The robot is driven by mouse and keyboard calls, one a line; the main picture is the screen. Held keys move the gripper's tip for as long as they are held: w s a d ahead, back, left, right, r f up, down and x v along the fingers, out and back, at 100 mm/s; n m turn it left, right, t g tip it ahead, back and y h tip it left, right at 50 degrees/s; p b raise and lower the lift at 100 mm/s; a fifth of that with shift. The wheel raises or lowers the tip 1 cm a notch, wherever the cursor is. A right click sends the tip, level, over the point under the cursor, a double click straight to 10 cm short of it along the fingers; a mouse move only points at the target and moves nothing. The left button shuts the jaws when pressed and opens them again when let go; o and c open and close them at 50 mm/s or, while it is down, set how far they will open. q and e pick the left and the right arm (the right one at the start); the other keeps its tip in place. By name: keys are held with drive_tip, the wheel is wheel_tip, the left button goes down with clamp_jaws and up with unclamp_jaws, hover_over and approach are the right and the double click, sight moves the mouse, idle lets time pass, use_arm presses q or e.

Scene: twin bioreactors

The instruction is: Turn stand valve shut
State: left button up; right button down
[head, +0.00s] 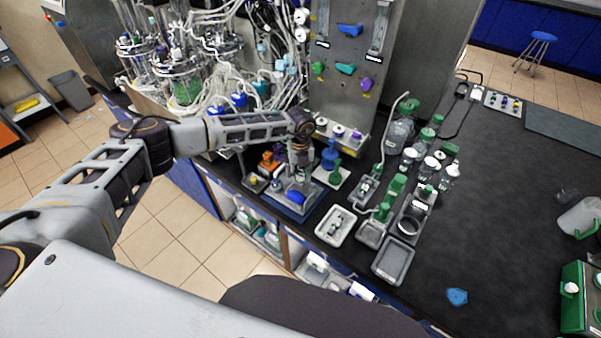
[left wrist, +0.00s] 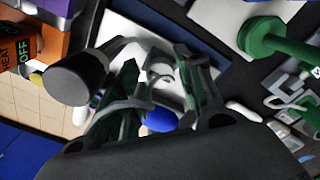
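My left gripper (head: 299,178) points down over a small stand on a blue-edged base (head: 318,203) near the bench's front edge. The stand valve's blue handle (head: 296,196) shows just below the gripper. In the left wrist view the two fingers (left wrist: 160,95) are apart, with part of the blue handle (left wrist: 160,120) and pale metal parts of the stand visible between them. The fingers hide much of the valve; I cannot tell whether they touch it. My right gripper is not in view.
Left of the stand is an orange device (head: 268,161); right are a blue flask-like piece (head: 329,154) and a green-topped piece (head: 336,173). Trays (head: 335,225) and green-capped bottles (head: 430,165) stand further right. Tubing and vessels (head: 183,85) crowd behind. The right bench top (head: 500,200) is mostly clear.

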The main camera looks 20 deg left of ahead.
use_arm(q)
drive_tip(key=shift+f, duration=0.3)
drive_tip(key=c, duration=0.8)
drive_tip(key=shift+o, duration=0.2)
